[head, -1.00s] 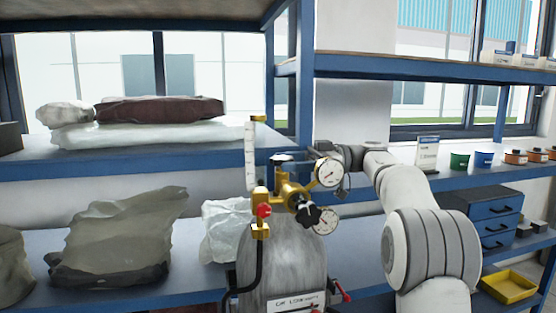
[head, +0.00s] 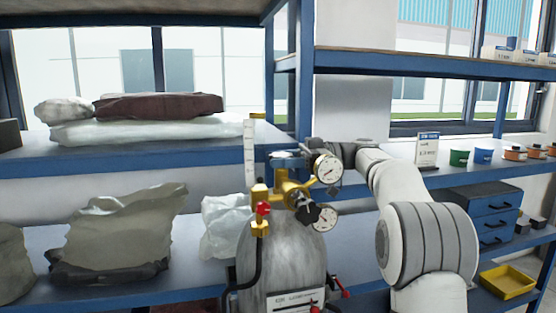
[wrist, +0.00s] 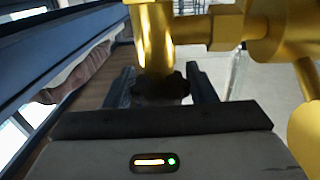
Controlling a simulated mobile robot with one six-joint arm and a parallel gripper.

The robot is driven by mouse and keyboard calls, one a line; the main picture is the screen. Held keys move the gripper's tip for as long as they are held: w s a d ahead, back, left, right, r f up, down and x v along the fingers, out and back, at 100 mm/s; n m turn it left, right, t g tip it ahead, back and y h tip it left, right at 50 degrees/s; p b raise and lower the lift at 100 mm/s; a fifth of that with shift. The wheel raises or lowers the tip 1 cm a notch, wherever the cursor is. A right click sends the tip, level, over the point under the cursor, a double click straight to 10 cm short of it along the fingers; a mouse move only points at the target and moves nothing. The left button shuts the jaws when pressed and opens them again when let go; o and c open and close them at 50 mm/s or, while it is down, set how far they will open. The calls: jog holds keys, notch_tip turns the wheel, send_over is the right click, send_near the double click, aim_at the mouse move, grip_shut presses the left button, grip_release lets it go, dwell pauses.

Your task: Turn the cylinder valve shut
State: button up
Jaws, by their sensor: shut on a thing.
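The grey gas cylinder (head: 285,262) stands upright in front of the shelving in the head view. Its brass valve and regulator body (head: 290,188) sit on top, with two round gauges and a black regulator knob (head: 307,213) facing me. The valve handwheel (head: 286,155) is at the top, partly hidden by my gripper and the brass parts. In the wrist view my gripper (wrist: 162,84) has a dark finger on each side of the dark handwheel (wrist: 172,88) and is shut on it. The brass stem (wrist: 152,38) runs away from the handwheel.
A red knob (head: 263,209) and a hose are on the cylinder's left side. Blue shelving with bags (head: 120,235) stands behind. A blue drawer unit (head: 483,210), small pots and a yellow tray (head: 507,282) are at the right.

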jog(key=shift+f+t+b, duration=0.3)
jog(key=shift+t+b, duration=0.1)
jog(key=shift+b, duration=0.5)
jog(key=m+t+b, duration=0.1)
jog(key=b, duration=0.1)
jog(key=shift+f+b, duration=0.15)
jog(key=shift+b, duration=0.2)
jog(key=m+t+b, duration=0.2)
jog(key=t+b, duration=0.2)
jog(key=b, duration=0.1)
jog(key=shift+m, duration=0.3)
jog(key=shift+r+m+t+b, duration=0.25)
jog(key=shift+m+t+b, duration=0.15)
jog(key=shift+t+b, duration=0.3)
jog(key=o, duration=0.9)
jog(key=shift+r, duration=0.2)
jog(key=shift+o, duration=0.2)
